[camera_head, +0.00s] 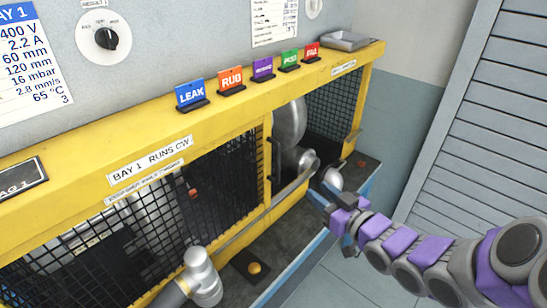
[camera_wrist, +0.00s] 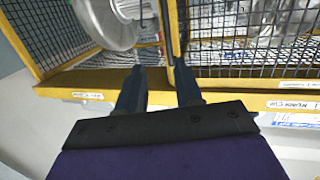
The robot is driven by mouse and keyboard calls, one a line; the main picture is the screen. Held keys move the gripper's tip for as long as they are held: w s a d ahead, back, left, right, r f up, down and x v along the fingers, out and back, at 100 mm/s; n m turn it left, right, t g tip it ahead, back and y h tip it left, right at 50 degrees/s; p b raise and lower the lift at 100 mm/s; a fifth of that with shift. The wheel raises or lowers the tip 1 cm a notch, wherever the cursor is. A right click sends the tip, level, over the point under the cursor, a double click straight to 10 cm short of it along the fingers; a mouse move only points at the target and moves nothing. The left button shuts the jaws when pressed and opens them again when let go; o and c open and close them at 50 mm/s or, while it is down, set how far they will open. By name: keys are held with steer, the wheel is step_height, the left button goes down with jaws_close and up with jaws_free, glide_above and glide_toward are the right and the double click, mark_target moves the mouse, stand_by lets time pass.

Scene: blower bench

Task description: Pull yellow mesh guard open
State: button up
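The yellow-framed guard with black mesh (camera_head: 225,165) stands along the front of the bench in the head view. A dark upright handle (camera_head: 275,160) shows by its right yellow post. My gripper (camera_head: 328,217) is in front of the bench, to the right of and below that handle, with its fingers apart. In the wrist view my gripper (camera_wrist: 158,78) is open and nothing shows held between the fingers. A dark bar (camera_wrist: 169,30) rises beyond the right fingertip there; I cannot tell whether they touch. Mesh (camera_wrist: 245,45) shows behind it at the right.
A silver blower housing (camera_head: 290,122) and pipes stand behind the gap right of the yellow post. Coloured tags, including a blue one (camera_head: 191,95), and a grey tray (camera_head: 345,41) stand on the yellow ledge. A grey cylinder (camera_head: 202,276) is at the front. A louvred panel (camera_head: 485,120) stands at right.

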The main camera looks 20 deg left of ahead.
steer(key=y, duration=0.1)
steer(key=p, duration=0.2)
glide_toward(279, 158)
steer(key=x, duration=0.9)
steer(key=shift+w+a+r+y+b, duration=0.1)
steer(key=shift+w+a+y+b, duration=0.2)
steer(key=shift+w, duration=0.3)
steer(key=shift+a, duration=0.55)
steer(key=shift+c, duration=0.4)
steer(key=shift+w, duration=0.1)
jaws_close()
